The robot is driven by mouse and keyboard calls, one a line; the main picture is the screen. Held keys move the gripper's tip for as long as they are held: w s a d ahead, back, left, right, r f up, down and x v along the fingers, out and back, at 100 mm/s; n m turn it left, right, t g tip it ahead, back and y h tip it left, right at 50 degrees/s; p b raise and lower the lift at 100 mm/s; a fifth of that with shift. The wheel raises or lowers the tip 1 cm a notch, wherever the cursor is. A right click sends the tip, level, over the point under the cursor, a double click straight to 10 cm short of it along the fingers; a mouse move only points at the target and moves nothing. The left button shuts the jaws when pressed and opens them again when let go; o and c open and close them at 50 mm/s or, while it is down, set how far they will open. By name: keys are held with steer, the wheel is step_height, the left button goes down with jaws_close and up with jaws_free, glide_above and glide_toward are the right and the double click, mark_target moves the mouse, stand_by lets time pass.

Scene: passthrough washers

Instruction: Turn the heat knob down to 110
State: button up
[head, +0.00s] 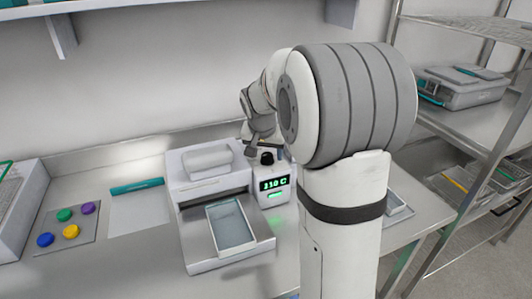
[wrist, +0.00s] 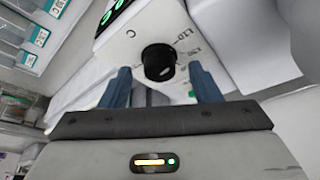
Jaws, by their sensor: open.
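The black heat knob (head: 267,158) sits on top of the white machine (head: 190,160), just above its green display (head: 274,183), which appears to read 110 C. In the wrist view the knob (wrist: 159,62) is round and dark, with printed scale marks beside it on the white panel. My gripper (wrist: 161,75) is open, with one blue finger on each side of the knob. A gap shows between each finger and the knob. In the head view my arm partly hides the area behind the knob, and the fingertips are hard to make out.
A glass-like tray (head: 231,226) lies in the machine's front opening. To the left are a teal bar (head: 137,186) on a pale sheet and a mat (head: 90,236) with several coloured discs. A metal shelf rack (head: 450,125) with a grey case stands at right.

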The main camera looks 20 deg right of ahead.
mark_target(264, 169)
steer(key=v, duration=0.7)
steer(key=shift+s+a, duration=0.1)
steer(key=s+a+f+n+y, duration=0.1)
steer(key=s+a+f+n, duration=0.2)
steer(key=s, duration=0.9)
steer(key=s+a+f+n+g+y, duration=0.1)
steer(key=s+a+f+n, duration=0.3)
steer(key=s, duration=0.8)
steer(key=a, duration=0.2)
steer(key=shift+s+a+y, duration=0.3)
steer(key=shift+s+a, duration=0.05)
steer(key=shift+f, duration=0.1)
steer(key=shift+c, duration=0.3)
